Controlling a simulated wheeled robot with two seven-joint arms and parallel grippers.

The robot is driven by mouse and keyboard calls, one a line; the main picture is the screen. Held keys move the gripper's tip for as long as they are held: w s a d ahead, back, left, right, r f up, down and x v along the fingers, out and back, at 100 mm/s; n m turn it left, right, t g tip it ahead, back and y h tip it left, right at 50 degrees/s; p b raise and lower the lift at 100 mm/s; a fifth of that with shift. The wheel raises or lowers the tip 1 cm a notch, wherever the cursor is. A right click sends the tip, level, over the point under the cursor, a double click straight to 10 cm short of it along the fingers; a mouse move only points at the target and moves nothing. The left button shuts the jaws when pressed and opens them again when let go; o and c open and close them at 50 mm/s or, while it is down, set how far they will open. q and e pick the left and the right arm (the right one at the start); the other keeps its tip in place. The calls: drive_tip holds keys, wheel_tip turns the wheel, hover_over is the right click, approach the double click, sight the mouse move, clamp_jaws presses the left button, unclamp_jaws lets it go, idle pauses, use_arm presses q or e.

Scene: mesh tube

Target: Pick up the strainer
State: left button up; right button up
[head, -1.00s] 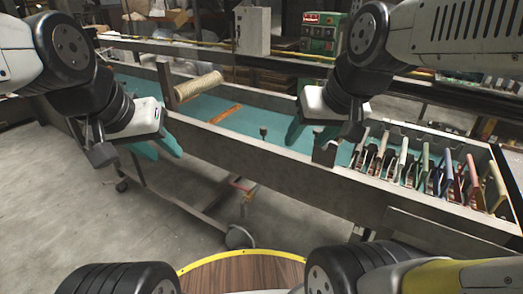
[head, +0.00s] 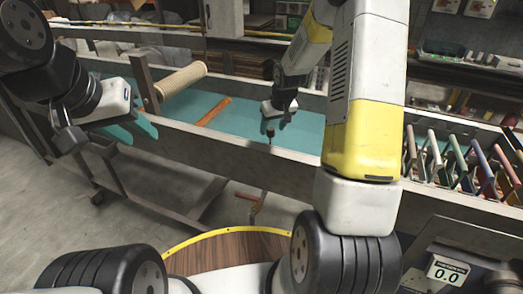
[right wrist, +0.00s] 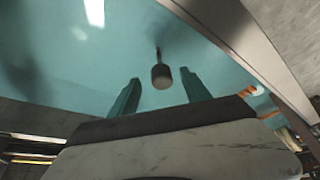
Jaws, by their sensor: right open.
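A small dark cylinder on a thin stem (head: 270,130), which may be the strainer, is at the teal-lined trough, near its front wall. It also shows in the right wrist view (right wrist: 162,77), framed between my two teal fingertips and apart from them. My right gripper (head: 283,119) is over the trough, close behind this thing in the head view. My left gripper (head: 138,131) is at the left, by the front wall of the trough, fingers apart and empty.
A tan roll (head: 181,82) sits against an upright post at the trough's left. An orange-brown strip (head: 213,112) lies on the teal surface (head: 240,118). Several coloured, upright pieces (head: 452,164) stand in a rack at the right. The trough's front wall (head: 215,150) is a raised edge.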

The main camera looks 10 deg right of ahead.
drive_tip(key=x, duration=0.7)
drive_tip(key=shift+f, duration=0.35)
drive_tip(key=shift+a, duration=0.1)
clamp_jaws()
idle(1.0)
